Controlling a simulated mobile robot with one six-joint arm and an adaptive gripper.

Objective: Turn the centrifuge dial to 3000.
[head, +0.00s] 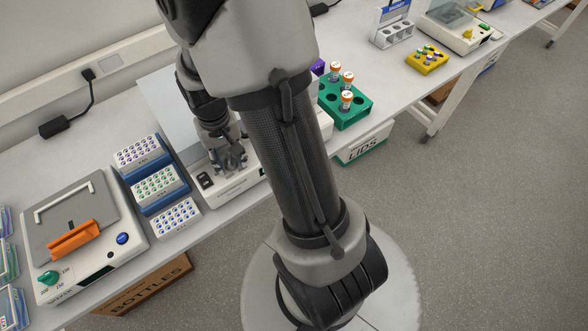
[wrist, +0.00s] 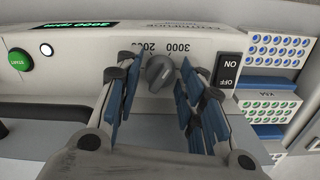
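The centrifuge (head: 238,186) is a white machine on the bench, partly hidden behind my arm in the head view. In the wrist view its front panel (wrist: 205,38) appears upside down. The grey dial (wrist: 160,72) sits below the 2000 and 3000 marks; its exact pointer direction is hard to tell. My gripper (wrist: 159,72) is open, with blue-padded fingers on either side of the dial and a gap visible to each side. In the head view my gripper (head: 230,160) is over the front of the centrifuge. The dark display (wrist: 73,26) shows green upside-down characters.
A black ON/OFF switch (wrist: 227,70) is right of the fingers, and a green START button (wrist: 19,60) is far left. Vial racks (head: 155,184) stand left of the centrifuge, and a green tube rack (head: 352,112) stands to its right. An orange-handled device (head: 118,232) is further left.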

